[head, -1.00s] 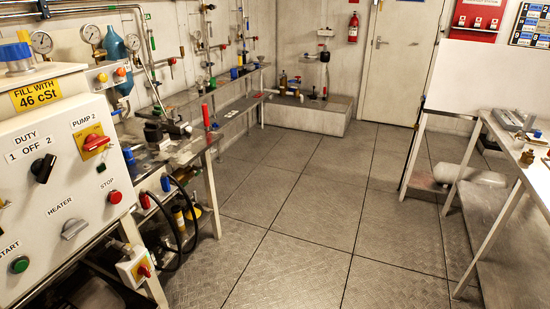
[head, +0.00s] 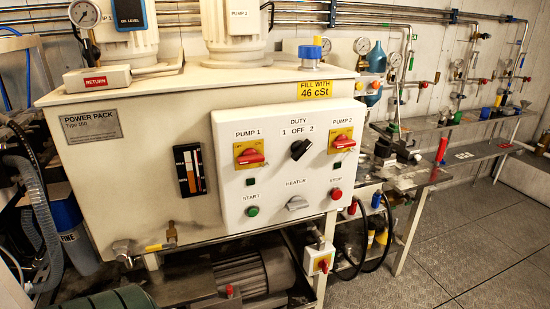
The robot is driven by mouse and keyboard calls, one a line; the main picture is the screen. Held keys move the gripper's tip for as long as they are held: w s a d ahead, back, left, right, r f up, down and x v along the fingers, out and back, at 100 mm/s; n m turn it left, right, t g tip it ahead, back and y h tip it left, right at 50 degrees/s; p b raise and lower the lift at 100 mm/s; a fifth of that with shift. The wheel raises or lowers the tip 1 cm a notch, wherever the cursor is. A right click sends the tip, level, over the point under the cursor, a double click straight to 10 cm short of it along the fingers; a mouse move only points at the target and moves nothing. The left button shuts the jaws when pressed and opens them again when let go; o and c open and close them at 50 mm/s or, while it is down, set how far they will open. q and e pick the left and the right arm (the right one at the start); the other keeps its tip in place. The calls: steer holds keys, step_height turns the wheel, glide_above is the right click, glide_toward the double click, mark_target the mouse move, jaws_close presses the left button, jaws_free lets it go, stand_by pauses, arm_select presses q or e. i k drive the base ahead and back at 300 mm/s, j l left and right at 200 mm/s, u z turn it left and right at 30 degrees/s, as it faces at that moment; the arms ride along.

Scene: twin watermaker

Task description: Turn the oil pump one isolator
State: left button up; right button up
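The Pump 1 isolator (head: 250,155) is a red rotary handle on a yellow plate, at the upper left of the white control panel (head: 225,190) in the head view. Its red handle lies roughly level. A like Pump 2 isolator (head: 342,141) sits at the panel's upper right. The panel is fixed to the front of the cream power pack tank (head: 130,195). Neither of my grippers is in the head view.
Between the isolators is a black duty switch (head: 300,149). Below are a green start button (head: 252,211), a grey heater knob (head: 297,203) and a red stop button (head: 336,193). A motor (head: 255,275) sits under the tank. Open floor (head: 440,255) lies at right.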

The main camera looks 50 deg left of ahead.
mark_target(250, 156)
steer(key=u, duration=1.65)
steer(key=l+u, duration=0.25)
steer(key=u, duration=0.15)
steer(key=i+l+u, duration=0.1)
steer(key=l+u, duration=0.15)
steer(key=u, duration=0.15)
